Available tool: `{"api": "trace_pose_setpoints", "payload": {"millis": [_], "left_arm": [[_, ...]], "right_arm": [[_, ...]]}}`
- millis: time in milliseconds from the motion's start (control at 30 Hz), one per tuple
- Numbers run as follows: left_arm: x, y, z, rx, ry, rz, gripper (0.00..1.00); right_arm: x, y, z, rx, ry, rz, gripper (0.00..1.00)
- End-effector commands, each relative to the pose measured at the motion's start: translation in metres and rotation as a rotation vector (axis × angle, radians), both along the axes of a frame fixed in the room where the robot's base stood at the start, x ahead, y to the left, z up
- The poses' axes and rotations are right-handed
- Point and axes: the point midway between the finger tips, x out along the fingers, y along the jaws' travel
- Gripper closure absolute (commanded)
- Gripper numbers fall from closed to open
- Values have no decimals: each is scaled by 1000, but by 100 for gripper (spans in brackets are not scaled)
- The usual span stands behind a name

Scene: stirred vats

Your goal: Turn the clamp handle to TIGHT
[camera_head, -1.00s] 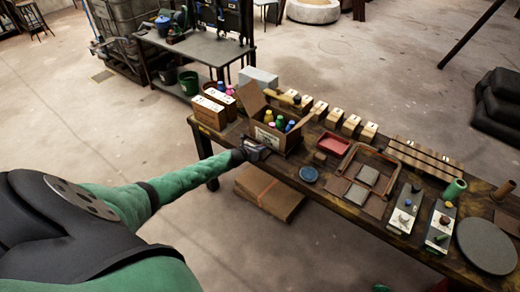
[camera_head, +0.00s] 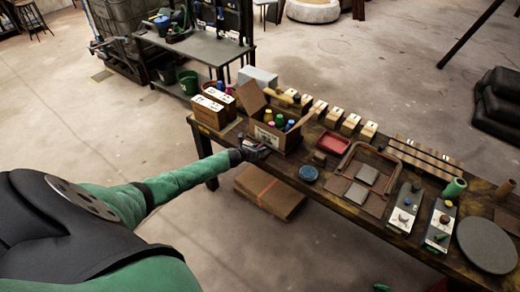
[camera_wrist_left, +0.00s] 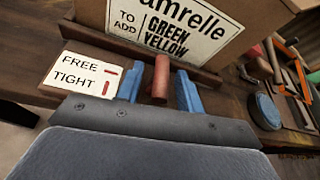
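A short red-brown handle (camera_wrist_left: 161,78) stands out from a dark wooden ledge in the left wrist view. A white card (camera_wrist_left: 84,75) beside it reads FREE with a sideways red bar and TIGHT with an upright red bar. In that view the handle runs up and down. My left gripper (camera_wrist_left: 160,92) is open, one blue finger on each side of the handle, with a gap on both sides. In the head view, my left gripper (camera_head: 254,151) is at the table's front edge by the cardboard box, and the handle is too small to make out. My right gripper is not in view.
The cardboard box (camera_head: 262,134) holding coloured bottles stands just behind my left gripper, its label close in the wrist view (camera_wrist_left: 178,25). A blue round dish (camera_head: 308,174) and a red tray (camera_head: 333,143) lie to the right on the table. Floor in front is mostly clear.

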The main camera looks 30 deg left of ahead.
Motion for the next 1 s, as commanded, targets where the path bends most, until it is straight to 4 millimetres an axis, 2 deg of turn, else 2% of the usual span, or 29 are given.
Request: {"api": "trace_pose_setpoints", "payload": {"millis": [300,500,1000], "left_arm": [[-39,7,13,2,0,-2,63],[-56,9,21,1,1,-1,63],[-63,10,25,-1,1,-2,63]], "right_arm": [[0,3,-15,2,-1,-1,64],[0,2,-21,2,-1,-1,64],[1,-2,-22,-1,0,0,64]]}}
